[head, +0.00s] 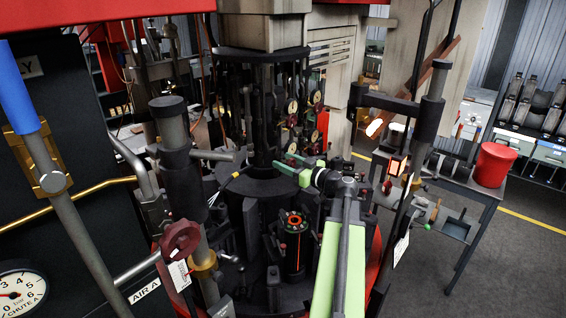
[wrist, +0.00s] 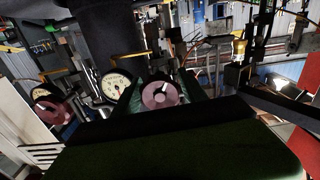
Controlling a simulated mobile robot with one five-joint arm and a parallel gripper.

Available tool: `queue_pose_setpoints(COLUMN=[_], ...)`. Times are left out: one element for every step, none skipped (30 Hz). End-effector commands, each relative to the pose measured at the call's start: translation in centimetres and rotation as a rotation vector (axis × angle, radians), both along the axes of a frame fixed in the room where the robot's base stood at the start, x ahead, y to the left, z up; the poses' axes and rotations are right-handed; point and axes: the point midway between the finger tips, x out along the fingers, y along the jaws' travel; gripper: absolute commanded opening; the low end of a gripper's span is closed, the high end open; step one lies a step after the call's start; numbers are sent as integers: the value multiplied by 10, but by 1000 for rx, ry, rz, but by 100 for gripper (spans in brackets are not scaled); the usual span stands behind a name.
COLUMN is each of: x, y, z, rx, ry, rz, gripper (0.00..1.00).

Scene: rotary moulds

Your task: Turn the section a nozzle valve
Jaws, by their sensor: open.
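My gripper (head: 281,160) is open, its green fingers pointing at the dark central column of the machine. In the wrist view a pinkish-red round valve knob (wrist: 160,95) with a pale bar across its face shows between the fingers of my gripper (wrist: 161,84). The fingers appear to stand either side of it; I cannot tell whether they touch it. A white dial gauge (wrist: 115,84) is just left of this knob. A second similar knob (wrist: 51,113) is farther left, beside another gauge (wrist: 40,93). No readable label shows which knob belongs to section A.
In the head view, several small gauges (head: 292,106) sit on the central column. A dark red knob (head: 180,240) with a tag is on the front left post. A grey post (head: 424,115) stands at right. A side table holds a red bucket (head: 494,165); floor beyond is open.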

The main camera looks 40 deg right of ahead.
Motion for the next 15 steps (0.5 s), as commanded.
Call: queue_pose_setpoints(x=[4, 6, 7, 8, 8, 8, 8, 8, 8, 8, 8, 8, 8, 8, 8], y=[0, 0, 1, 1, 1, 1, 1, 1, 1, 1, 1, 2, 2, 2, 2], z=[0, 0, 0, 0, 0, 0, 0, 0, 0, 0, 0, 0, 0, 0, 0], rx=[0, 0, 0, 0, 0, 0, 0, 0, 0, 0, 0, 0, 0, 0, 0], ry=[0, 0, 0, 0, 0, 0, 0, 0, 0, 0, 0, 0, 0, 0, 0], rz=[1, 1, 1, 1, 1, 1, 1, 1, 1, 1, 1, 1, 1, 1, 1], gripper=[50, 50, 50, 50, 50, 50, 50, 50, 50, 50, 49, 44, 40, 36, 31])
